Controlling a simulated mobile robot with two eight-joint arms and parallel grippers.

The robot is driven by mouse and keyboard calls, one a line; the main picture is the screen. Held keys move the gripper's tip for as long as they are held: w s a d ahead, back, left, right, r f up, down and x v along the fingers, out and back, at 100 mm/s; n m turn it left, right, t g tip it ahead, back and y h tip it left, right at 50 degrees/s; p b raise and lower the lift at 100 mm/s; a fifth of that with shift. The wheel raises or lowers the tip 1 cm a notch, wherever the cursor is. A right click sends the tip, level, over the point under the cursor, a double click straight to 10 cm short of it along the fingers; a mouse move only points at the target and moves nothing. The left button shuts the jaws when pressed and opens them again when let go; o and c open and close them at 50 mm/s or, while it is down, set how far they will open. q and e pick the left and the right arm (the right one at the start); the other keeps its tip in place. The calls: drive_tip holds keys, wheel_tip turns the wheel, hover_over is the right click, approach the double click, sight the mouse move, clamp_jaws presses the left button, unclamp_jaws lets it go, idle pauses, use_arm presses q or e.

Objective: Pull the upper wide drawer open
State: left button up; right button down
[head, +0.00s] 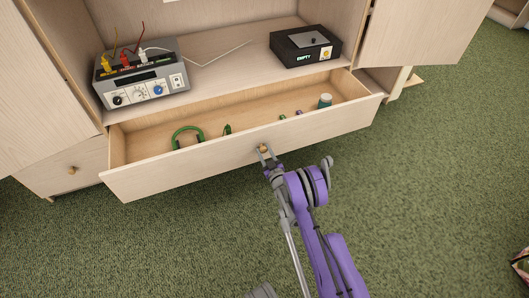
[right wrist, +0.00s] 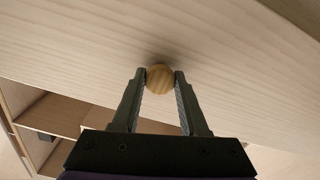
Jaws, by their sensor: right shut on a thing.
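The upper wide drawer (head: 240,157) is pulled out of the light wood cabinet, and its inside shows in the head view. My right gripper (head: 264,150) is at the middle of its front, shut on the round wooden knob (right wrist: 160,78). The right wrist view shows one finger on each side of the knob, close to the drawer front (right wrist: 220,50). In the drawer are green headphones (head: 187,135), a teal-topped jar (head: 325,101) and several small items. My left gripper is not in view.
A grey device with knobs and cables (head: 142,87) and a black box (head: 305,46) stand on the shelf above the drawer. Cabinet doors stand open at left (head: 40,80) and right (head: 420,30). A smaller drawer with a knob (head: 71,170) is at lower left. Green carpet (head: 440,180) in front is mostly clear.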

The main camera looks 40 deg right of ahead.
idle(0.3)
drive_tip(key=shift+c, duration=2.2)
unclamp_jaws()
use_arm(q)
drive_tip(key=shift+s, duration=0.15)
use_arm(e)
drive_tip(key=shift+s, duration=0.15)
